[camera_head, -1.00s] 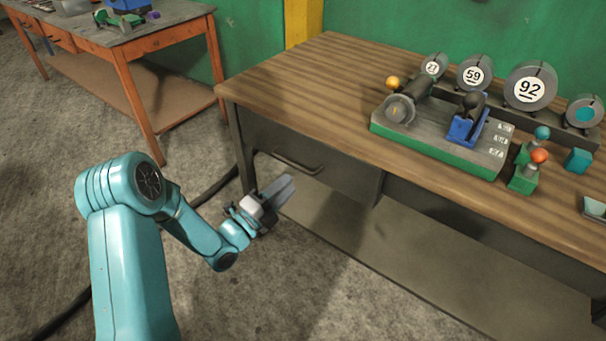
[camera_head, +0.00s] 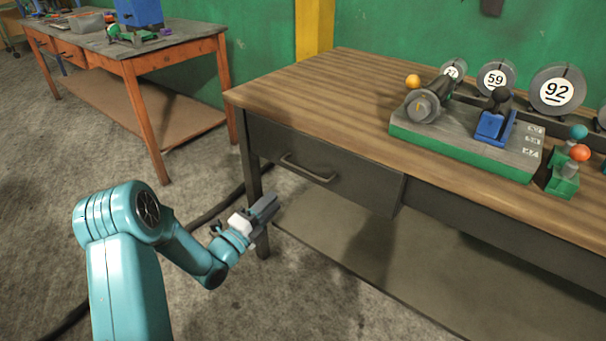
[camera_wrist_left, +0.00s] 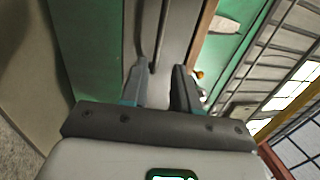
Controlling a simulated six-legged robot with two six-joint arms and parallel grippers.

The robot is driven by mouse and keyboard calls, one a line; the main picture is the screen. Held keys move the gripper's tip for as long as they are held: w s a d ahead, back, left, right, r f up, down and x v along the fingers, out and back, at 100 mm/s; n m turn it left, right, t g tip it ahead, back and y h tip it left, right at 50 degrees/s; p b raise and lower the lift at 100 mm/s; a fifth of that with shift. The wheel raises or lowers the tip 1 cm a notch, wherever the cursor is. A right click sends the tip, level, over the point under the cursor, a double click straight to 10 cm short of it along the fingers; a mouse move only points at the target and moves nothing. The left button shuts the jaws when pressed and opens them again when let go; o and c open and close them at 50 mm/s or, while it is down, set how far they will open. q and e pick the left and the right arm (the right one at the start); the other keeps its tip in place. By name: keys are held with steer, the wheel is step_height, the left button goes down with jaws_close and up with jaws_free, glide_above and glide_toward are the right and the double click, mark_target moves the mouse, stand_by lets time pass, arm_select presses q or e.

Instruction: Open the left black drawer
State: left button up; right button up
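The left black drawer (camera_head: 355,182) is shut, its dark front in line with the wooden-topped workbench. Its bar handle (camera_head: 307,170) is on the front, towards the left end. My left gripper (camera_head: 268,206) is in front of the bench's left end, lower than the handle and left of it, not touching it in the head view. In the left wrist view its two fingers (camera_wrist_left: 162,85) stand apart with nothing held between them. A dark grey surface with a thin bar shows beyond the fingers, probably the drawer front and handle. My right gripper is out of view.
The workbench top (camera_head: 300,95) carries a green-edged fixture board (camera_head: 460,150) and several round numbered weights at the right. A lower shelf (camera_head: 380,270) lies under the bench. An orange-legged table (camera_head: 150,55) stands back left. The floor before the bench is clear.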

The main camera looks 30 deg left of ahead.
mark_target(302, 171)
arm_select(q)
steer(key=x, duration=1.4)
steer(key=shift+d, duration=0.1)
steer(key=shift+s, duration=0.1)
jaws_close()
